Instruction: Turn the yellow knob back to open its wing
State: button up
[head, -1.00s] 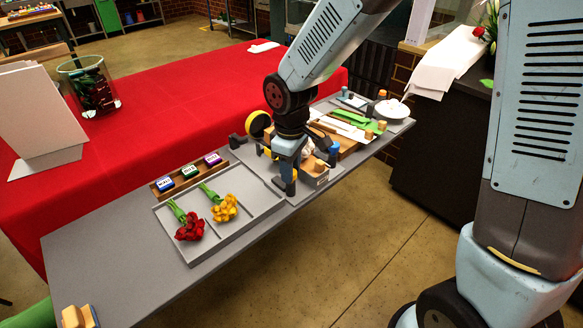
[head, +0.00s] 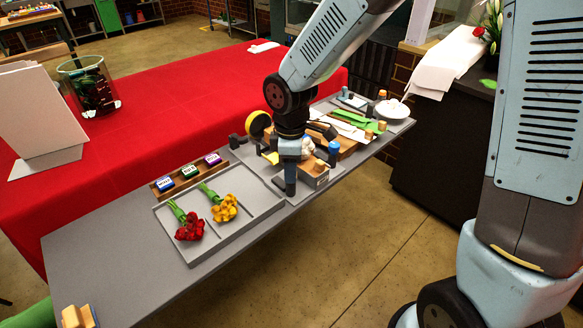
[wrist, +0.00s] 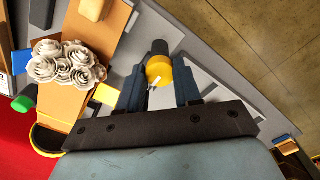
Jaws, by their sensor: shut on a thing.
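The yellow knob (wrist: 159,71) shows in the wrist view between the two dark fingers of my gripper (wrist: 160,86), with a white mark on its face. My gripper is shut on the knob. A dark post end shows just beyond the knob. In the head view my gripper (head: 290,178) is low over the grey board near the right end of the tray, and the knob is hidden behind it. A yellow flap (wrist: 107,95) lies to the left of the fingers in the wrist view; I cannot tell whether it is the wing.
White roses (wrist: 67,63) lie on an orange-brown board beside my gripper. A grey tray (head: 186,250) holds red and yellow flower bunches. A blue-topped post (head: 333,150) stands close on the right. A yellow tape roll (head: 258,123) stands behind.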

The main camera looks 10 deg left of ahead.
jog(key=o, duration=1)
jog(key=shift+o, duration=0.2)
notch_tip(320, 180, up, 14)
jog(key=shift+f, duration=0.15)
jog(key=s+d+r+m+t, duration=0.2)
jog(key=d+m, duration=0.4)
jog(key=d, duration=0.4)
jog(key=s+d+r+m+t, duration=0.1)
jog(key=s+d+r+m, duration=0.3)
jog(key=d, duration=0.6)
jog(key=s+d+r+m+t, duration=0.2)
jog(key=s+d+m, duration=0.3)
jog(key=d+m, duration=0.4)
jog(key=shift+d+r+t, duration=0.3)
jog(key=shift+d+r, duration=0.6)
jog(key=shift+d, duration=0.05)
